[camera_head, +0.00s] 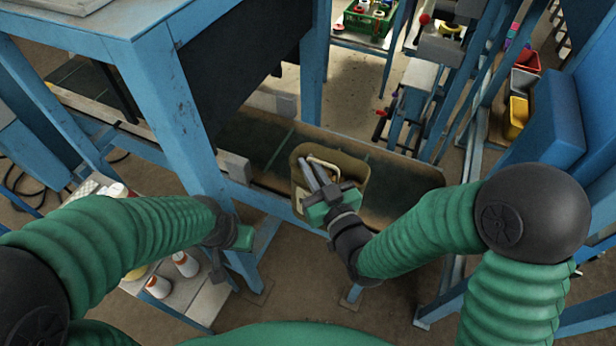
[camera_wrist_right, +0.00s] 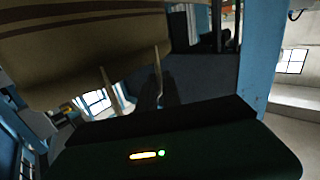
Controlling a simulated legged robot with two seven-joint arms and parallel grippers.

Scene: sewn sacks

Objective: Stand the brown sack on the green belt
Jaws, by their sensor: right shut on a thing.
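The brown sack (camera_head: 357,172) shows in the head view as an olive-tan, open-topped bag with a pale handle, over the dark green belt (camera_head: 243,133). I cannot tell whether its base touches the belt. My right gripper (camera_head: 311,174) reaches over its near side and is shut on it. In the right wrist view the sack (camera_wrist_right: 85,45) fills the upper left, tan with dark stripes, and looks tilted in that picture. My left gripper (camera_head: 222,264) hangs beside a blue post, away from the sack; its jaw state is unclear.
A blue frame post (camera_head: 175,120) stands left of the sack. White cones with orange bases (camera_head: 186,264) stand on a low shelf at lower left. A green crate (camera_head: 368,20) stands at the back; yellow (camera_head: 516,117) and red bins are at right. The belt left of the sack is bare.

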